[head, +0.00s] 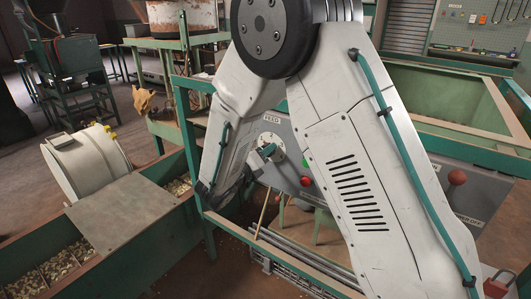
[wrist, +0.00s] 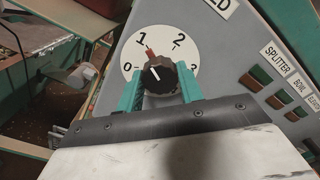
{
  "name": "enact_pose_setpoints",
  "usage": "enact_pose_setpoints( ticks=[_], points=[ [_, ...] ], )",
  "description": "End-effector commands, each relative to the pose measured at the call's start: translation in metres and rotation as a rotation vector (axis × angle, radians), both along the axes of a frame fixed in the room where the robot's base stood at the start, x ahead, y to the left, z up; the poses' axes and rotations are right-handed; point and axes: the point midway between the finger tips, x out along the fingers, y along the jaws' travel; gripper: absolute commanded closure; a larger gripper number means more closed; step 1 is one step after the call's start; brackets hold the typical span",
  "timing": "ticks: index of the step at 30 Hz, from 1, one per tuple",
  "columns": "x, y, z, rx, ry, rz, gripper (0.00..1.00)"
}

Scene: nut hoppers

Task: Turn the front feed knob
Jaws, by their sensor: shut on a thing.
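The feed knob (wrist: 160,76) is black with a white line and sits on a round white dial (wrist: 128,58) marked 0, 1, 2 and 3. The white line points up and left, between 0 and 1. A red mark shows on the dial close to the 1. My gripper (wrist: 161,84) has its two teal fingers on either side of the knob and is shut on it. In the head view my gripper (head: 267,151) is at the dial (head: 265,138) under the FEED label; the knob itself is mostly hidden there.
The grey panel (wrist: 249,50) carries labelled switches (wrist: 274,102) right of the dial. A red button (head: 306,181) sits below right of the dial. Nut bins (head: 62,266) and a white drum (head: 84,162) stand left.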

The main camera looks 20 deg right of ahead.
Motion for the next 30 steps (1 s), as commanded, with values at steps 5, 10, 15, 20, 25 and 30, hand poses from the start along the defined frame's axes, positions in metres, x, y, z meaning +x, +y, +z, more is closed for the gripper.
enact_pose_setpoints(
  ticks=[5, 10, 15, 20, 25, 30],
  points=[
    [0.002, 0.003, 0.002, -0.002, -0.002, 0.008, 0.86],
    [0.002, 0.003, 0.002, -0.002, -0.002, 0.008, 0.86],
    [0.002, 0.002, 0.002, -0.002, -0.001, 0.006, 0.41],
    [0.001, 0.000, 0.001, -0.002, 0.001, 0.003, 0.41],
    [-0.002, 0.004, 0.001, -0.002, 0.001, 0.002, 0.41],
    [-0.016, 0.026, 0.001, -0.002, 0.001, 0.005, 0.41]
  ],
)
